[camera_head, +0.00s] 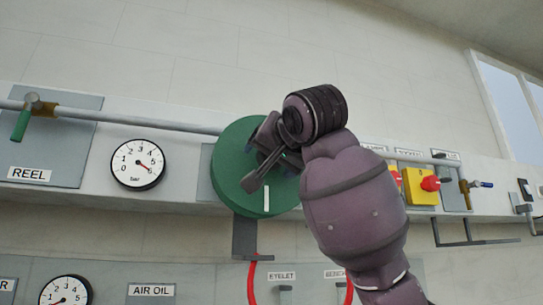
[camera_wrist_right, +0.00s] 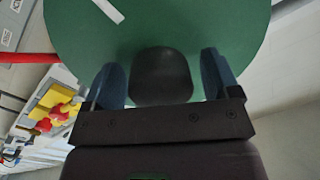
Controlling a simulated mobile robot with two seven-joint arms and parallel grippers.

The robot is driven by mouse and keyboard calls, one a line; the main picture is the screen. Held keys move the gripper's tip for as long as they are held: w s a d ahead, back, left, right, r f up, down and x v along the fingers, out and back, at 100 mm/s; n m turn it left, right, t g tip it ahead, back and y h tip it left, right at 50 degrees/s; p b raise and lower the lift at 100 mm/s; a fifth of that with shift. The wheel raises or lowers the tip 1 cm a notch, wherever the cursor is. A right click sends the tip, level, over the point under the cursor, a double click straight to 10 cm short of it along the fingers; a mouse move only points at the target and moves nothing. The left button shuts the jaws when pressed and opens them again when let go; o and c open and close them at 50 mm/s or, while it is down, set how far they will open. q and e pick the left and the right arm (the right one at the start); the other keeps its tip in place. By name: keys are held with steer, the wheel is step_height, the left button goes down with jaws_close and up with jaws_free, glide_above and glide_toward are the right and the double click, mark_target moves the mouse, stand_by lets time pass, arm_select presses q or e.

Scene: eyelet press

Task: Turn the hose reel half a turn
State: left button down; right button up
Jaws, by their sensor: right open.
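The hose reel (camera_head: 228,172) is a green disc on the wall panel, with a white mark (camera_head: 267,198) near its lower edge. It fills the top of the right wrist view (camera_wrist_right: 225,30), where the mark (camera_wrist_right: 108,10) is at upper left. My right gripper (camera_wrist_right: 163,80) is open in front of the disc, its blue-padded fingers on either side of a dark handle (camera_wrist_right: 161,72). Whether the fingers touch the handle I cannot tell. In the head view my right gripper and wrist hide the disc's right part. My left gripper is not in view.
A grey pipe (camera_head: 150,122) runs along the panel behind the reel. A round gauge (camera_head: 138,165) and a green-handled valve (camera_head: 22,122) are to the left. A yellow box with a red knob (camera_head: 420,186) is to the right. A red hose (camera_head: 251,280) hangs below the reel.

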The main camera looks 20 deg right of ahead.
steer(key=s+b, duration=0.3)
steer(key=s, duration=0.7)
steer(key=shift+s+d, duration=0.35)
steer(key=shift+d, duration=0.05)
steer(key=shift+r, duration=0.1)
